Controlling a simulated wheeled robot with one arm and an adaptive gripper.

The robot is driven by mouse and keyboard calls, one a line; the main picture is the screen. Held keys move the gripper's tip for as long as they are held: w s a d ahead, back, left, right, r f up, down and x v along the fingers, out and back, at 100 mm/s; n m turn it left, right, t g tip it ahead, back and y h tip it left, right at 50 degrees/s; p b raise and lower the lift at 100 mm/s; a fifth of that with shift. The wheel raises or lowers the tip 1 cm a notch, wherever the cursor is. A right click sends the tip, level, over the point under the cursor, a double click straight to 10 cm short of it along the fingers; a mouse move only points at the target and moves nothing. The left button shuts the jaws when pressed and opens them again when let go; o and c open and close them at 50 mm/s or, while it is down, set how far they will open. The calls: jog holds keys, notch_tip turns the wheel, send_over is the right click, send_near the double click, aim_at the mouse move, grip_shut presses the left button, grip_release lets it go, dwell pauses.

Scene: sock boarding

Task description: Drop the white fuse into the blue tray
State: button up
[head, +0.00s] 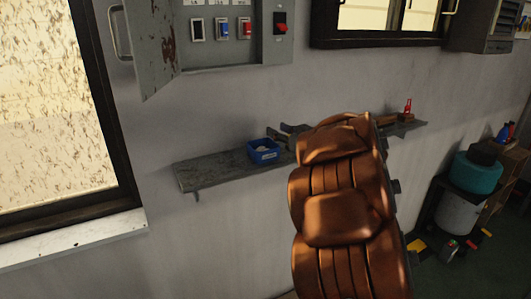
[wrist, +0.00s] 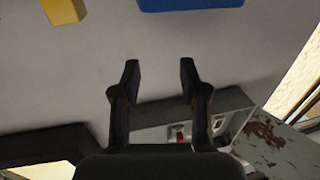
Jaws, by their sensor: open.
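The blue tray (head: 264,156) sits on the wall shelf, left of my arm in the head view. Something whitish lies inside it; it may be the white fuse, but it is too small to be sure. In the wrist view my gripper (wrist: 159,75) is open, with nothing between its two dark fingers. A blue thing (wrist: 190,4) at the top edge of that view is cut off, likely the tray, apart from the fingers. In the head view my gripper is mostly hidden behind my copper-coloured arm, close to the tray's right.
The grey fuse panel (head: 245,50) above has its door (head: 151,45) swung open. Its leftmost slot (head: 197,30) looks dark; blue and red pieces sit beside it. The shelf (head: 210,173) is clear left of the tray. A yellow block (wrist: 63,10) shows in the wrist view.

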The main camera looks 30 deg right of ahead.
jog(key=s+d, duration=0.1)
jog(key=s, duration=0.8)
jog(key=shift+s, duration=0.3)
jog(key=s+a+f+m+g+h, duration=0.5)
jog(key=s+a+f+g+h, duration=0.1)
jog(key=s+a+f+g, duration=0.9)
jog(key=s+a+f+n+g+y, duration=0.1)
jog(key=s+a+n+g+y, duration=0.2)
jog(key=s+a, duration=1.1)
jog(key=s+g+y, duration=0.1)
jog(key=s, duration=0.2)
jog(key=shift+s+a+f+n+g, duration=0.4)
jog(key=shift+d, duration=0.15)
